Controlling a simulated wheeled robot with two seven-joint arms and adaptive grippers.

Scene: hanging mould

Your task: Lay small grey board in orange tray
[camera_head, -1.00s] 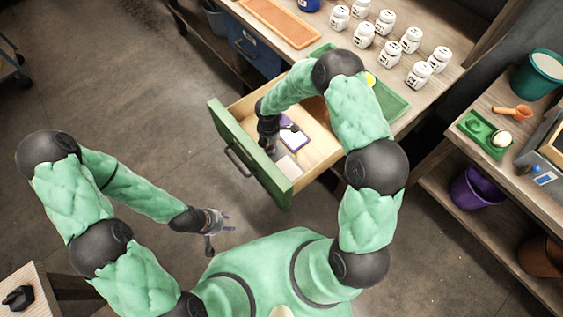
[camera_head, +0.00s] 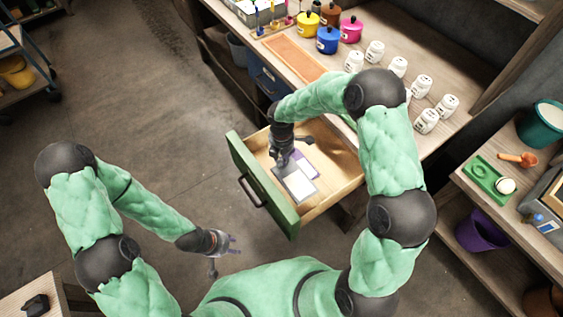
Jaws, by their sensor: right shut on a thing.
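The small grey board (camera_head: 306,195), with a white middle, is at the open drawer, in front of a purple board (camera_head: 307,158) that it partly covers. My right gripper (camera_head: 282,164) is shut at the grey board's back-left edge, its fingertips small and partly hidden. I cannot tell whether the board is clear of the drawer floor. The orange tray (camera_head: 295,59) lies flat on the bench, behind the drawer, and looks empty. My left gripper (camera_head: 224,256) is open and empty, over the floor left of the drawer.
The green-fronted drawer (camera_head: 262,186) is pulled out from the bench. Several white jars (camera_head: 398,67) stand right of the tray. Coloured pots (camera_head: 327,40) stand behind it. A blue drawer front (camera_head: 268,81) is below the tray. My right arm hides part of the bench.

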